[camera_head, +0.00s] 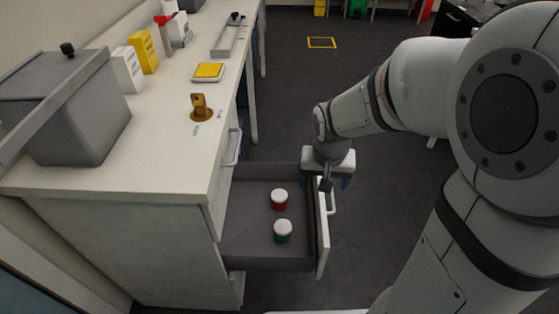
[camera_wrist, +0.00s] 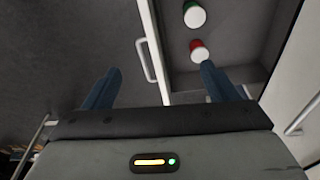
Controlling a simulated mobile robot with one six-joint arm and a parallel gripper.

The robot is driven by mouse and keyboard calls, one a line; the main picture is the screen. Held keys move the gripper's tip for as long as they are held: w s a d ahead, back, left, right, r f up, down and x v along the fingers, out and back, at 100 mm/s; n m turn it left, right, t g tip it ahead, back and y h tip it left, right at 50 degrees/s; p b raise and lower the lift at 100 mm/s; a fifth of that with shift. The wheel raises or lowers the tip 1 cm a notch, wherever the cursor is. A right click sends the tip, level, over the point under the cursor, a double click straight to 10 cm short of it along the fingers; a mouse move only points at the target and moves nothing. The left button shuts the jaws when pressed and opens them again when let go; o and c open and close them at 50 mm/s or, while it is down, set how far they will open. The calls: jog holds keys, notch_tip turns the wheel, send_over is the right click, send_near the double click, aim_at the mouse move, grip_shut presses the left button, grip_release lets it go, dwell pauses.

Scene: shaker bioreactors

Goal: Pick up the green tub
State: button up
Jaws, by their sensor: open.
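The green tub (camera_head: 283,232) has a white lid and stands upright in the open drawer (camera_head: 245,245), towards its near end. It also shows at the top of the wrist view (camera_wrist: 194,15). A red tub (camera_head: 279,200) with a white lid stands just behind it, and it shows below the green one in the wrist view (camera_wrist: 199,50). My gripper (camera_wrist: 155,82) is open and empty. In the head view my gripper (camera_head: 335,184) hangs by the drawer front's far end, apart from both tubs. Its fingers are partly hidden there.
The white counter (camera_head: 165,150) on the left holds a grey box (camera_head: 75,105), a yellow-topped tray (camera_head: 208,71) and an orange item (camera_head: 199,105). The dark floor beyond is mostly clear.

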jog(key=b, duration=0.7)
send_over(284, 227)
jog(key=s+d, duration=0.2)
jog(key=d, duration=0.2)
notch_tip(284, 227, down, 18)
jog(key=shift+m+g, duration=0.3)
jog(key=shift+m, duration=0.3)
jog(key=a+f+b, duration=0.1)
jog(key=f, duration=0.3)
jog(key=w+a+f+b, duration=0.1)
jog(key=f+b, duration=0.1)
jog(key=f, duration=0.2)
jog(key=a+f+b, duration=0.1)
jog(key=a+f, duration=0.1)
jog(key=f, duration=0.2)
jog(key=shift+w+f, duration=0.3)
jog(key=shift+w, duration=0.1)
jog(key=f+b, duration=0.1)
jog(key=f, duration=0.2)
jog(key=f+b, duration=0.1)
jog(key=f, duration=0.1)
jog(key=shift+w+a+f+b, duration=0.2)
jog(key=shift+w+b, duration=0.15)
jog(key=shift+c, duration=0.6)
jog(key=shift+r, duration=0.1)
jog(key=c, duration=1)
